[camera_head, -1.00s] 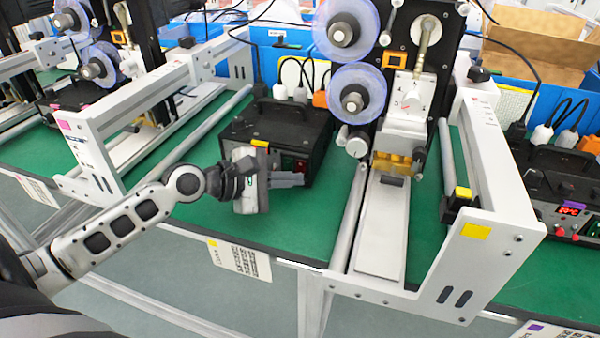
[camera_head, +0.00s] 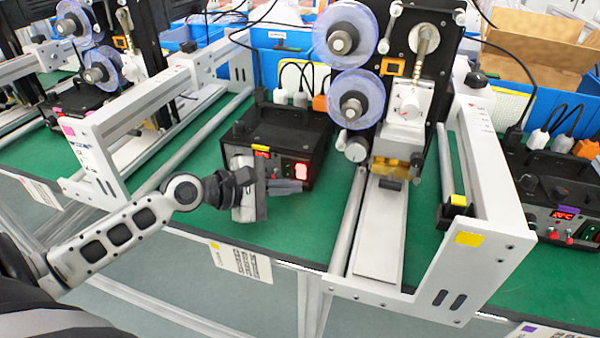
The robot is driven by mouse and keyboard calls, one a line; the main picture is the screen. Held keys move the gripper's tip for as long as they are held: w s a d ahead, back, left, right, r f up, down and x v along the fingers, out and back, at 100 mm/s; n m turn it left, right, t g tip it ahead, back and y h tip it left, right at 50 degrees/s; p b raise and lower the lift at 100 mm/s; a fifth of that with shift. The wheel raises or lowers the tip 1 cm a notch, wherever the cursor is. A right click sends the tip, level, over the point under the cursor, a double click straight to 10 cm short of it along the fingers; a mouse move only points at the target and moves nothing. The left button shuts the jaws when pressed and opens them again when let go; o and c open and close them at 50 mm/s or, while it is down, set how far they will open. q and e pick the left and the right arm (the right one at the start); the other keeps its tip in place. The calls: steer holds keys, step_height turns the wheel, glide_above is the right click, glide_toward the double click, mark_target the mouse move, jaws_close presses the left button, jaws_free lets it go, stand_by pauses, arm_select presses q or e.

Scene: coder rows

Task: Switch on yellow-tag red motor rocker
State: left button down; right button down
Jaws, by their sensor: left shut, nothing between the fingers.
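The black control box (camera_head: 283,131) with a yellow tag (camera_head: 260,146) on its top front edge stands on the green table, left of the middle. Its red rocker (camera_head: 301,171) on the front panel is brightly lit. A small red display glows under the tag at the panel's left, partly hidden. My left gripper (camera_head: 299,187) is shut and empty, its fingertips just below and in front of the lit rocker. I cannot tell whether they touch the panel. My right gripper is not in view.
The yellow-tagged coder frame (camera_head: 492,205) with two purple-rimmed reels stands right of the box. Another black box (camera_head: 556,188) with a purple tag is at the far right. A pink-tagged frame (camera_head: 100,135) stands left. Green table (camera_head: 209,226) is bare near the front edge.

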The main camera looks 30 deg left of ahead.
arm_select(q)
steer(key=shift+s+d+r+p, duration=0.15)
steer(key=shift+s+p, duration=0.35)
steer(key=shift+s, duration=0.1)
steer(key=shift+s+d+r+p, duration=0.1)
steer(key=shift+s+r+p, duration=0.05)
steer(key=shift+s+p, duration=0.4)
steer(key=shift+s+d+p, duration=0.15)
steer(key=shift+s+p, duration=0.15)
steer(key=shift+s, duration=0.35)
steer(key=shift+s+d+p, duration=0.15)
steer(key=shift+s+p, duration=0.15)
steer(key=shift+s, duration=0.35)
